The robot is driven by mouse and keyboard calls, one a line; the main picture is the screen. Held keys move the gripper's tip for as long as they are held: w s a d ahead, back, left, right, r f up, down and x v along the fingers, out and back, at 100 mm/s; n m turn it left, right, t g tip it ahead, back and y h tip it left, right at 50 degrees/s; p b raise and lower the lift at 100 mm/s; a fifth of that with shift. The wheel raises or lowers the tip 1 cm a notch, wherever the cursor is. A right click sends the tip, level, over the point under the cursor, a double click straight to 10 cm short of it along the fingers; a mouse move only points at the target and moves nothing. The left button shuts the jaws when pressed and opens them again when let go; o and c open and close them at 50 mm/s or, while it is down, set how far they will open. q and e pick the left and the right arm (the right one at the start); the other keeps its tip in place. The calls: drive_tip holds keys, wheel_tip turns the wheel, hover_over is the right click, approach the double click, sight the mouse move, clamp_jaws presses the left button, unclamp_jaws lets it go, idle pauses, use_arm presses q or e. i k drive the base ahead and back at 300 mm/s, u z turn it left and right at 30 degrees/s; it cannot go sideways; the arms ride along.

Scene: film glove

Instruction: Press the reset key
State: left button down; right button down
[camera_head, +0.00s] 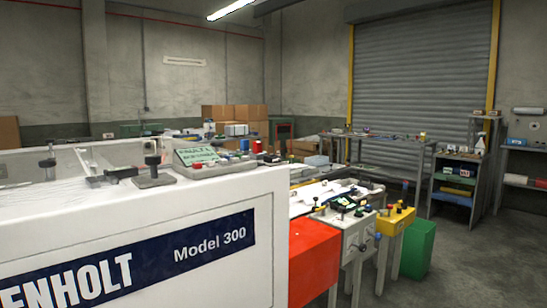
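A large white machine (120,215) fills the left foreground, with a dark blue label (160,255) reading "ENHOLT" and "Model 300". On its top stands a small grey console (215,168) with a tilted green display (196,155). Small coloured knobs or buttons, including a red one (257,146), show at and behind the console's right side. I cannot tell which of them, if any, is the reset key; key labels are too small to read. Neither of my grippers is in view.
Black clamp-like knobs (152,160) stand on the machine top left of the console. A red box (314,262), a yellow unit (396,220) and a green bin (418,248) stand to the right. Shelving (458,180) is farther back. Grey floor (480,265) at the right is open.

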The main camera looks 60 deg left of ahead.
sight(197, 165)
drive_tip(key=i, duration=1.4)
drive_tip(key=u, duration=3.4)
